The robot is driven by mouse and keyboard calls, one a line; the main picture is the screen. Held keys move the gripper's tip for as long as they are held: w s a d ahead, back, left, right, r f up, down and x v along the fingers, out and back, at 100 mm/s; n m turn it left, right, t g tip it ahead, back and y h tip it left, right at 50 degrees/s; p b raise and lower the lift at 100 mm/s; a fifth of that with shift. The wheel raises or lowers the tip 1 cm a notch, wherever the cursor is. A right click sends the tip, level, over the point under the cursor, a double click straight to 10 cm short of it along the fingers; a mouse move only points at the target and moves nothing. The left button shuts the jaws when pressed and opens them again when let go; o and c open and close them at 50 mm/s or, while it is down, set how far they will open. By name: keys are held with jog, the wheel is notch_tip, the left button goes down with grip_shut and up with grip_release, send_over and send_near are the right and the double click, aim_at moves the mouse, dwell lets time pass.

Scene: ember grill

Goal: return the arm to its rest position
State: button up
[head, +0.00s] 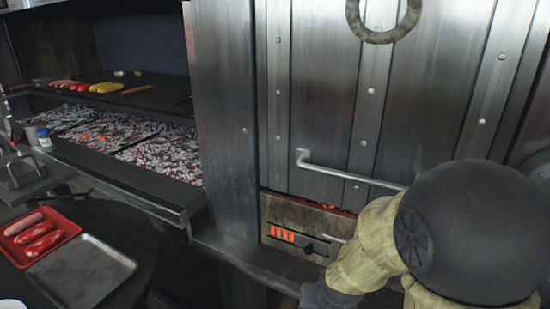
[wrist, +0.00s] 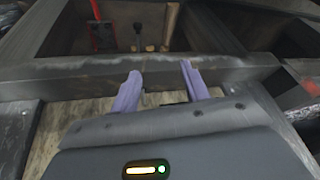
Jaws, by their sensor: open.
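My gripper (wrist: 160,85) shows in the wrist view with its two purple fingers apart and nothing between them. It points toward a dark metal ledge (wrist: 60,77), with an open compartment beyond it. In the head view my arm, in a yellowish cover with a large black round joint, fills the lower right in front of the metal oven door (head: 330,120). The fingers are not visible in the head view, hidden behind or below the arm.
A door handle (head: 350,172) and a lower drawer (head: 290,235) with orange-red slots are close to my arm. At left are a glowing charcoal bed (head: 130,140), a red tray (head: 62,222) with sausages, and an empty metal tray (head: 85,272). A red tool (wrist: 98,30) stands in the compartment.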

jog(key=s+d+r+n+g, duration=0.2)
jog(key=s+d+r, duration=0.1)
jog(key=s+d, duration=0.25)
jog(key=w+p+v, duration=0.2)
jog(key=p+v, duration=0.7)
jog(key=w+a+r+p+v, duration=0.1)
jog(key=w+p+v, duration=0.1)
jog(key=p+v, duration=0.8)
jog(key=shift+s+a+h, duration=0.2)
jog(key=shift+a+h, duration=0.1)
jog(key=shift+f, duration=0.15)
dwell(1.1)
